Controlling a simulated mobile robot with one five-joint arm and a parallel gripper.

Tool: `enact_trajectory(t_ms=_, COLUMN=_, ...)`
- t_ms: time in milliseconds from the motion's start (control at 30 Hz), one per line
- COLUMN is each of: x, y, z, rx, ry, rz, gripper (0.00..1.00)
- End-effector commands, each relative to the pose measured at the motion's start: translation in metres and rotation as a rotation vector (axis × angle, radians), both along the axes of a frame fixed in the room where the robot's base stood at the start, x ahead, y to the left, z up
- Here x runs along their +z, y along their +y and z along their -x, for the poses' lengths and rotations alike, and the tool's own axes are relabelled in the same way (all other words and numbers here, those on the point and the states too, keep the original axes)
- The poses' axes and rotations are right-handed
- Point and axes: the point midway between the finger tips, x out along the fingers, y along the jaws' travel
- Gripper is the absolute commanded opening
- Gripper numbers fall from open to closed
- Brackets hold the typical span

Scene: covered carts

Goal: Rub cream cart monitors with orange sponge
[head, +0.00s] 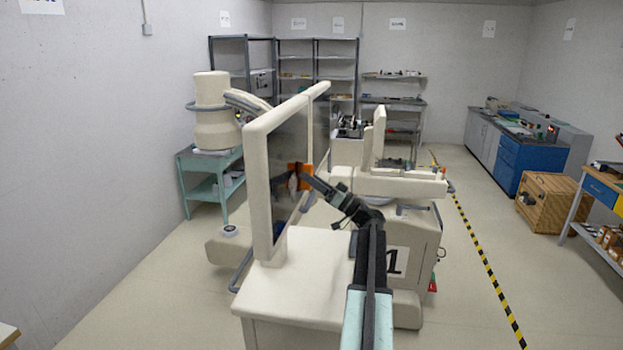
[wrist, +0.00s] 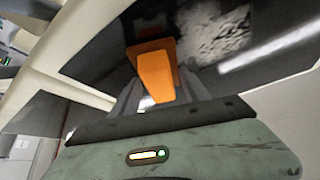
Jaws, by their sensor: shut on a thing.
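The cream cart (head: 290,300) carries a near monitor (head: 261,185) with a cream frame and a dark screen (head: 284,135). A second monitor (head: 322,112) stands just behind it, partly hidden. My gripper (head: 306,180) is shut on the orange sponge (head: 306,170) at the near monitor's screen side. In the wrist view the sponge (wrist: 157,77) sits between my fingers, its far end at the dark screen (wrist: 115,45); it looks to be against the glass, but contact is hard to tell. A pale, blotchy smear (wrist: 212,35) shows on the screen right of the sponge.
Behind the monitors is more cream equipment with an upright panel (head: 376,140) and a flat arm (head: 400,186). A teal table (head: 207,188) with a covered cream machine (head: 211,110) stands left. Open floor lies right, along a striped line (head: 480,255), before a wooden crate (head: 548,205).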

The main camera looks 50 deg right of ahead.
Motion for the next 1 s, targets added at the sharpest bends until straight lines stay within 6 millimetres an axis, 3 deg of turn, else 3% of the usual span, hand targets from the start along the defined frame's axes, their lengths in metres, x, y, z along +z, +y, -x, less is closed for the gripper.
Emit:
enact_trajectory(t_ms=200, x=0.000, y=0.021, z=0.012, rx=0.004, ry=0.000, rz=0.001, gripper=0.07)
enact_trajectory(t_ms=433, x=0.000, y=0.023, z=0.013, rx=0.004, ry=0.000, rz=0.001, gripper=0.07)
enact_trajectory(t_ms=767, x=0.000, y=0.050, z=0.028, rx=0.004, ry=0.000, rz=0.001, gripper=0.07)
enact_trajectory(t_ms=1000, x=0.000, y=0.053, z=0.030, rx=0.004, ry=0.000, rz=0.001, gripper=0.07)
